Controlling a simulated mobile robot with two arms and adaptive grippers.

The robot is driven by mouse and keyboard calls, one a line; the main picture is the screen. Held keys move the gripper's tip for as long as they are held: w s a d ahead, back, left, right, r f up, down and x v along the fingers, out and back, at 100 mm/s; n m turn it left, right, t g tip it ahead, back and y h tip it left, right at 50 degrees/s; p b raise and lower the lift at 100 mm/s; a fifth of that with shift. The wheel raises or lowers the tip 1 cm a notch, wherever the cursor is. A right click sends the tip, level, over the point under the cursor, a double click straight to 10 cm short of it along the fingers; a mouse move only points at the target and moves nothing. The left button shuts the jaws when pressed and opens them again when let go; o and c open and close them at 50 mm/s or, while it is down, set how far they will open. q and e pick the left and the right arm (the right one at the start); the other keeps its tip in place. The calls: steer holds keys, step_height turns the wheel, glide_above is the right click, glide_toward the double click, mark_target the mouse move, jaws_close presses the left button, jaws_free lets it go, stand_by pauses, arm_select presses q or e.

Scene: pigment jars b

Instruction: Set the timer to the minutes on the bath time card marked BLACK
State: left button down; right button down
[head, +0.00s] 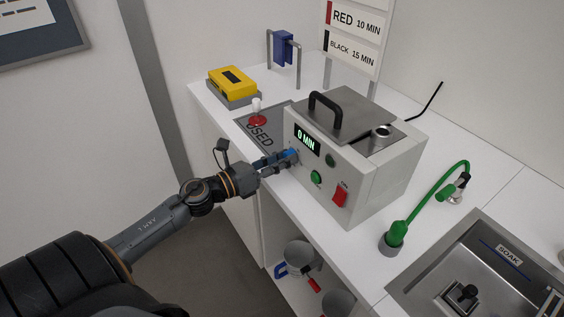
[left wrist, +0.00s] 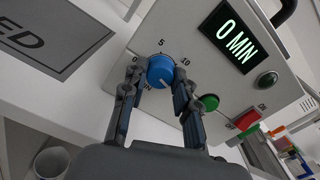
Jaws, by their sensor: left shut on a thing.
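The bath machine is a grey box (head: 372,186) with a display (head: 307,139) reading 0 MIN. Its blue timer knob (left wrist: 161,70) is on the front, with numbers around it. My left gripper (head: 287,157) is shut on the knob, one finger on each side; it also shows in the left wrist view (left wrist: 158,82). The knob's white pointer line faces down toward my gripper. The card marked BLACK (head: 351,53) reads 15 MIN and hangs below the RED card (head: 356,24), which reads 10 MIN. My right gripper is not in view.
A green button (head: 316,177) and a red switch (head: 339,194) sit beside the knob. A mat marked USED (head: 254,128) holds a red-based piece (head: 258,119). A yellow device (head: 232,80) stands behind. A green hose (head: 427,199) and a SOAK basin (head: 424,285) are at right.

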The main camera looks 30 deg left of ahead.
arm_select(q)
steer(key=shift+s+f, duration=0.1)
steer(key=shift+f, duration=0.1)
stand_by(0.4)
steer(key=c, duration=1.3)
jaws_free()
steer(key=shift+o, duration=1.4)
steer(key=shift+r, duration=0.1)
steer(key=v, duration=1.2)
steer(key=shift+a, duration=0.1)
